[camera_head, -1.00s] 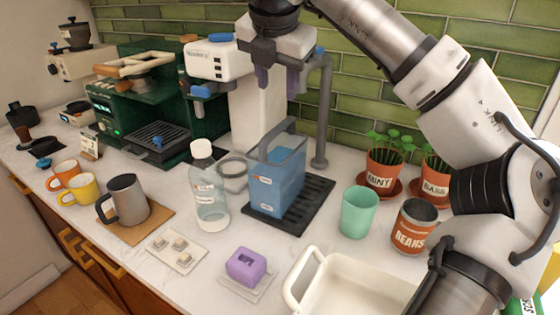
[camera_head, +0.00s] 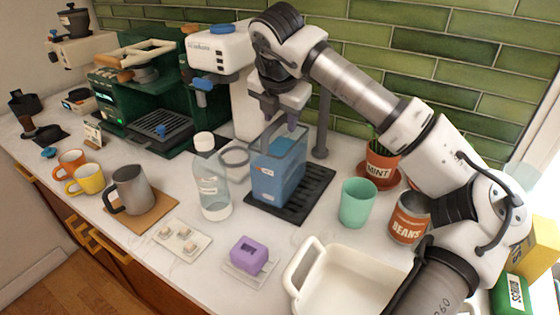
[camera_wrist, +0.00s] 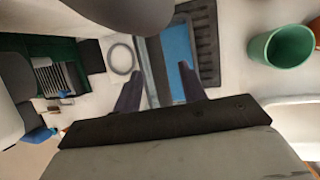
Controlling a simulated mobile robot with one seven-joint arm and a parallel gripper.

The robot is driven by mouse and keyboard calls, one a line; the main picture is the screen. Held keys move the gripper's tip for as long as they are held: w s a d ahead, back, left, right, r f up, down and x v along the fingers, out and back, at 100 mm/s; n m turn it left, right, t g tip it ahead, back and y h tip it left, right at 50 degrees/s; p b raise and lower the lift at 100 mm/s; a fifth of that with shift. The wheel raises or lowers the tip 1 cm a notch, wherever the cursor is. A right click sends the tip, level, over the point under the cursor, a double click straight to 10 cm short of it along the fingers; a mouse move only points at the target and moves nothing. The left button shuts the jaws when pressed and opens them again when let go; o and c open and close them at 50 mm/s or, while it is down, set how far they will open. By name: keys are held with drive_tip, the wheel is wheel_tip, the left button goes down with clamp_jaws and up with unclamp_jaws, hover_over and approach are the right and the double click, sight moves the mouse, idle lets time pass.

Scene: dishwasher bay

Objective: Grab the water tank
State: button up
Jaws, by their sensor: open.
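The water tank (camera_head: 278,176) is a clear box with blue water and a grey handle, upright on a black ribbed mat (camera_head: 318,190) in the head view. My gripper (camera_head: 278,114) is above it, pointing down, with its fingers at the level of the handle's top. In the wrist view the open fingers (camera_wrist: 160,70) stand one on each side of the grey handle bar (camera_wrist: 153,72), and the tank's blue water (camera_wrist: 178,55) shows beyond. I cannot tell whether either finger touches the handle. My wrist hides part of the tank in that view.
A clear bottle (camera_head: 210,188) stands close left of the tank, and a green cup (camera_head: 357,203) is to its right. A grey post (camera_head: 322,125) rises just behind. A beans can (camera_head: 408,218), a purple block (camera_head: 248,254) and a white basin (camera_head: 308,262) are nearer the front.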

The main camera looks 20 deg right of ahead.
drive_tip(key=shift+x, duration=0.9)
drive_tip(key=shift+c, duration=0.2)
clamp_jaws()
drive_tip(key=shift+r, duration=0.15)
idle(0.4)
